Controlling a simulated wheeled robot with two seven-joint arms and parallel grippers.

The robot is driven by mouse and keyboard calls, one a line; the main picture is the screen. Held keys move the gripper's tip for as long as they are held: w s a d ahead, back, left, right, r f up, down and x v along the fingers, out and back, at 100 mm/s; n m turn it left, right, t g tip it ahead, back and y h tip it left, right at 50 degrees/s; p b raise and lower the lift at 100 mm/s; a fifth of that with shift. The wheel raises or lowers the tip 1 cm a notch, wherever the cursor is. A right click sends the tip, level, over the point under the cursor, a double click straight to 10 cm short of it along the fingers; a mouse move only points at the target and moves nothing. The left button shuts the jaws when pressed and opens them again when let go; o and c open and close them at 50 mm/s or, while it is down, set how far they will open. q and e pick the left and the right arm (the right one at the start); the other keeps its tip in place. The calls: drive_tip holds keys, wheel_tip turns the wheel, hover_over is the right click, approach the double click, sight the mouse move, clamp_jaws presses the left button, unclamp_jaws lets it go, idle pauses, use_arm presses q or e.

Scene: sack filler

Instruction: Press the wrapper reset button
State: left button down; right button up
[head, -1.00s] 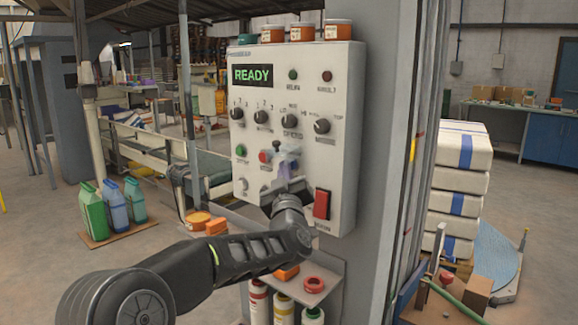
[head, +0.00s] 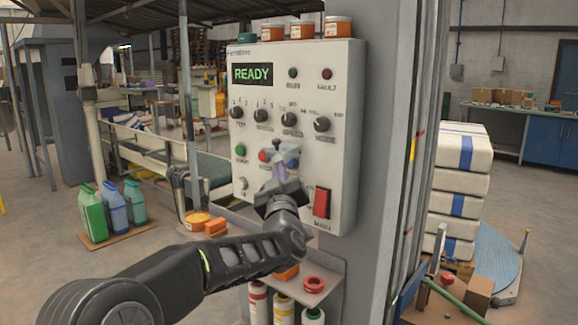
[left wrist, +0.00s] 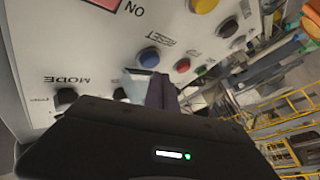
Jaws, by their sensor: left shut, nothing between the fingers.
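The grey control panel (head: 337,100) stands on a column in the head view, with a green READY display (head: 253,74). My left gripper (head: 280,170) is at the lower middle of the panel, fingers pointing at it. In the left wrist view the panel appears upside down. A blue button (left wrist: 149,58) sits by a label that seems to read RESET. The shut, empty fingertips (left wrist: 155,85) are close to the blue button; I cannot tell whether they touch it. In the head view the fingers blend with a bluish patch, so the button is not clear there.
The panel also carries a red button (head: 265,155), a green button (head: 241,150), a row of knobs and a large red switch (head: 321,203) right of my gripper. Jars stand on top.

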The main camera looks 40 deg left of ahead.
use_arm(q)
drive_tip(key=shift+s, duration=0.1)
drive_tip(key=s+b, duration=0.2)
drive_tip(key=s, duration=0.1)
drive_tip(key=s+b, duration=0.1)
drive_tip(key=s, duration=0.1)
drive_tip(key=shift+a, duration=0.25)
drive_tip(key=shift+w, duration=0.1)
idle(0.7)
